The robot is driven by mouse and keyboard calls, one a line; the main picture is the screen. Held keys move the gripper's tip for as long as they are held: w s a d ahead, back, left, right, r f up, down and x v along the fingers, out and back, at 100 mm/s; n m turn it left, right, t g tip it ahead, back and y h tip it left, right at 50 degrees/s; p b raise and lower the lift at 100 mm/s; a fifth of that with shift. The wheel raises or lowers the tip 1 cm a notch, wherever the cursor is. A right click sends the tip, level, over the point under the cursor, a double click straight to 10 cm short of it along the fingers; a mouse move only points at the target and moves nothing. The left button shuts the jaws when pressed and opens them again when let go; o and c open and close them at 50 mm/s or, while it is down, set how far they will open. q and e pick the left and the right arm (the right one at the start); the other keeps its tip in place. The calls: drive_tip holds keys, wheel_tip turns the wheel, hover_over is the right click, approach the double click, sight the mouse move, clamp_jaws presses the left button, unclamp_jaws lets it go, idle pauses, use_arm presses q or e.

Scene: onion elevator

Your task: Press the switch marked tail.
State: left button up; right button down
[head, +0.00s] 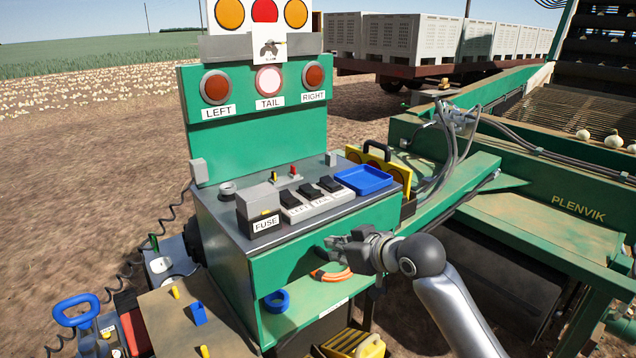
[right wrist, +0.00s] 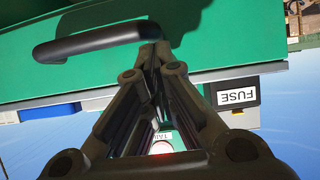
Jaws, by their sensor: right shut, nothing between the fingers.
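The tail switch (head: 312,192) is the middle of three black rockers on the console top, above a white strip whose labels are small. The left switch (head: 289,199) and right switch (head: 330,184) flank it. The tail lamp (head: 268,80) glows pale pink; it also shows in the right wrist view (right wrist: 161,147). My right gripper (head: 331,246) is shut and empty, in front of the green front panel, below and apart from the switches. In the right wrist view its fingertips (right wrist: 153,52) overlap the end of a black handle (right wrist: 95,41); I cannot tell whether they touch. My left gripper is out of view.
The fuse box (head: 263,215) stands left of the switches, the blue tray (head: 363,180) right of them. A yellow-black case (head: 387,167) is behind the tray. The left lamp (head: 215,87) and right lamp (head: 313,75) are dull red. The green machine (head: 560,190) borders the right side.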

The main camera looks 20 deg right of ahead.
drive_tip(key=w+d+r+t, duration=0.1)
drive_tip(key=w+d+r, duration=0.1)
drive_tip(key=r, duration=0.5)
drive_tip(key=w+d+r+t+y, duration=0.1)
drive_tip(key=w+r, duration=0.3)
drive_tip(key=r, duration=0.4)
drive_tip(key=shift+d+r+t, duration=0.25)
drive_tip(key=shift+d+t, duration=0.05)
drive_tip(key=shift+d, duration=0.3)
drive_tip(key=p, duration=0.3)
hover_over(310, 190)
drive_tip(key=s+d, duration=0.2)
drive_tip(key=shift+w+a+f, duration=0.1)
drive_tip(key=shift+w+f, duration=0.05)
drive_tip(key=shift+f, duration=0.45)
drive_tip(key=shift+w+a+f, duration=0.1)
drive_tip(key=shift+f, duration=0.45)
wheel_tip(310, 190, down, 3)
drive_tip(key=shift+s+r+p, duration=0.1)
drive_tip(key=shift+p, duration=0.5)
drive_tip(key=shift+d+f, duration=0.1)
drive_tip(key=shift+f, duration=0.6)
